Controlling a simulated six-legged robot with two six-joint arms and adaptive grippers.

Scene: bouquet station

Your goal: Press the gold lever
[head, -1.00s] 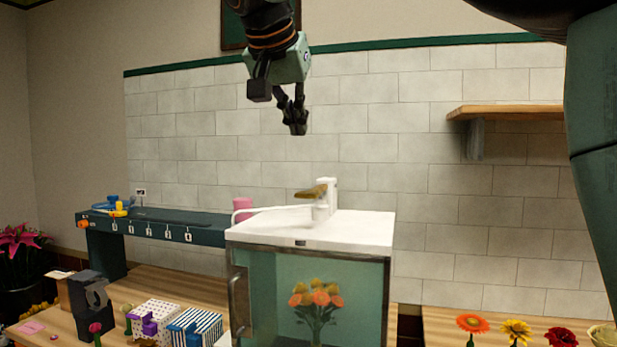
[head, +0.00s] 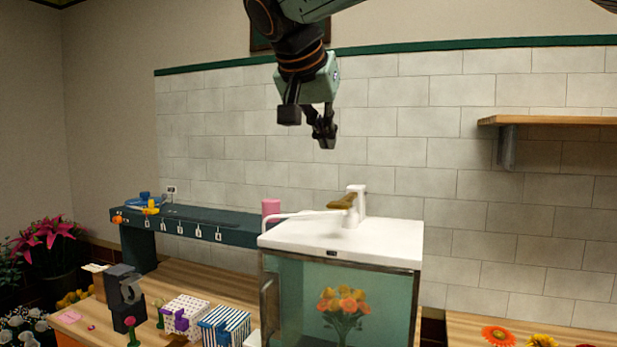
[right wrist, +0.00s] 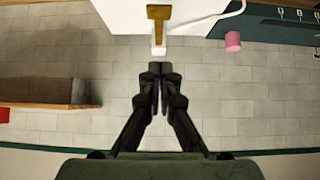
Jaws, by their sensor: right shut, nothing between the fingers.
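In the right wrist view the gold lever (right wrist: 159,12) is near the top edge, ahead of the fingertips. My right gripper (head: 325,140) hangs fingers-down in the air, above and a little left of the tap, apart from it. In the right wrist view the fingers of my right gripper (right wrist: 159,75) are together, with nothing between them. My left gripper is not in view.
A glass-fronted cabinet (head: 285,290) with orange flowers (head: 343,305) inside is under the white top. A pink cup (head: 271,209) stands behind it at the left. A dark rack (head: 200,226) is further left. A wooden shelf (head: 540,120) juts from the tiled wall at the right.

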